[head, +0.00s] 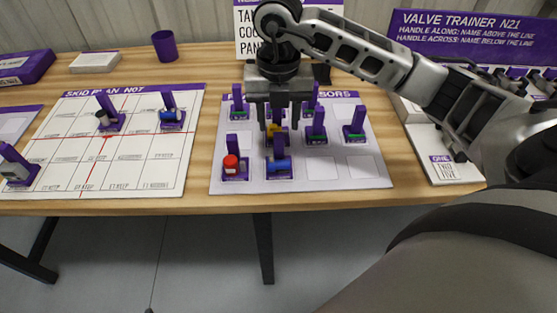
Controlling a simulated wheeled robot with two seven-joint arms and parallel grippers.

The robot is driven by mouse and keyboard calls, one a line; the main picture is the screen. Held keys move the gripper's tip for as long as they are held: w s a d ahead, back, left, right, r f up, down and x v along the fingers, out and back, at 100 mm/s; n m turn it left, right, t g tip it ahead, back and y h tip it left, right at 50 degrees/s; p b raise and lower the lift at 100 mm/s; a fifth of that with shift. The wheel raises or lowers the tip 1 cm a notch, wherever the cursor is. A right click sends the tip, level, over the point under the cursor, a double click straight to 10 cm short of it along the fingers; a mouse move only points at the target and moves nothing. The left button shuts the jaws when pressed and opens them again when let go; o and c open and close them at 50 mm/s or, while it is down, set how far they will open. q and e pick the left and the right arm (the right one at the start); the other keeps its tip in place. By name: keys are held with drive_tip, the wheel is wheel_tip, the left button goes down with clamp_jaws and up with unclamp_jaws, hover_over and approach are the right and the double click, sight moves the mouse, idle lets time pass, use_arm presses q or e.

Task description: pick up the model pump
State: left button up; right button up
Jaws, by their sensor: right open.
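No piece is clearly labelled as the model pump, so I cannot tell which one it is. My right gripper (278,120) points down over the right-hand board (365,172) and is open. Its fingers are around or just above a small piece with a yellow part (272,130), which they partly hide; I cannot tell if they touch it. In front of it on the board stand a red piece (232,166) and a blue piece (281,166), each with a purple upright tab. Green-marked pieces (317,134) stand beside and behind. My left gripper is not in view.
The skid plan board (140,155) at left holds a white-and-dark piece (104,118) and a blue piece (171,115). A purple cup (165,46) stands behind it. The Valve Trainer sign (475,35) is at the back right. My right arm crosses the right side.

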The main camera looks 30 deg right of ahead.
sight(279, 137)
drive_tip(key=shift+s+a+f+p, duration=0.1)
drive_tip(key=shift+f+p, duration=0.15)
drive_tip(key=shift+f, duration=1.5)
drive_tip(key=shift+s+f+p, duration=0.1)
drive_tip(key=shift+f+p, duration=0.1)
drive_tip(key=shift+f, duration=1.55)
clamp_jaws()
